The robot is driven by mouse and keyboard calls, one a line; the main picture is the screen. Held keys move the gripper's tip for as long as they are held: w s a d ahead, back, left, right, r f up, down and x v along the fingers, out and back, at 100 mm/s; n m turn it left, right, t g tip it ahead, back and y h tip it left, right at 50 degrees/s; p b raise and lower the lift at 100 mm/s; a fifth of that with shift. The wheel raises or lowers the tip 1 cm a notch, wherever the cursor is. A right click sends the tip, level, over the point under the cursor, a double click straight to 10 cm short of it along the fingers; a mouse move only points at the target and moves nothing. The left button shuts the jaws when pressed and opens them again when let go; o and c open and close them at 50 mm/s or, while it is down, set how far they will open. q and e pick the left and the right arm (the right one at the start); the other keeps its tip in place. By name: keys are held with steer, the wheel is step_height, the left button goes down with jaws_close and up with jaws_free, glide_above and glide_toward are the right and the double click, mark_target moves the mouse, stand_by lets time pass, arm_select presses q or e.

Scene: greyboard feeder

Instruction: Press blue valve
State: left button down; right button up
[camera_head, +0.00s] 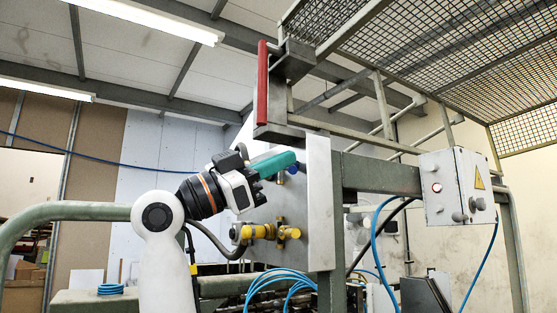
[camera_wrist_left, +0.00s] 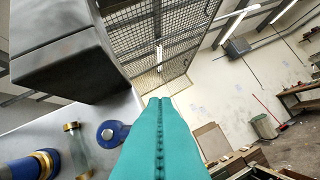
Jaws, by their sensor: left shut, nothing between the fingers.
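The blue valve (camera_wrist_left: 110,133) is a round blue knob on a grey metal panel in the left wrist view, left of my shut fingers. In the head view only a small blue part of it (camera_head: 293,169) shows just below my fingertips, the rest being hidden by the gripper. My left gripper (camera_head: 292,159) has teal fingers, closed together and empty, reaching right in front of the panel (camera_head: 319,205). The fingers also show in the left wrist view (camera_wrist_left: 158,102), beside the knob. I cannot tell whether they touch it. My right gripper is not in view.
A yellow valve (camera_head: 258,232) sits on the panel below my left gripper. A red handle (camera_head: 262,83) stands above on a dark bracket. A grey control box (camera_head: 457,187) with a warning triangle is at the right. Blue hoses (camera_head: 280,279) hang below.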

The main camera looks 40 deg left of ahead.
arm_select(q)
steer(key=a+f+m+g+p, duration=0.1)
steer(key=m+g, duration=0.1)
steer(key=m, duration=0.1)
steer(key=f+m+g+h+p, duration=0.1)
steer(key=m+g, duration=0.1)
steer(key=m, duration=0.2)
steer(key=w+a+f+m+g+p, duration=0.1)
steer(key=m, duration=0.2)
steer(key=shift+a+m+g+h, duration=0.35)
steer(key=shift+m+g+h, duration=0.05)
steer(key=shift+w+a, duration=0.2)
steer(key=shift+d, duration=0.1)
stand_by(0.5)
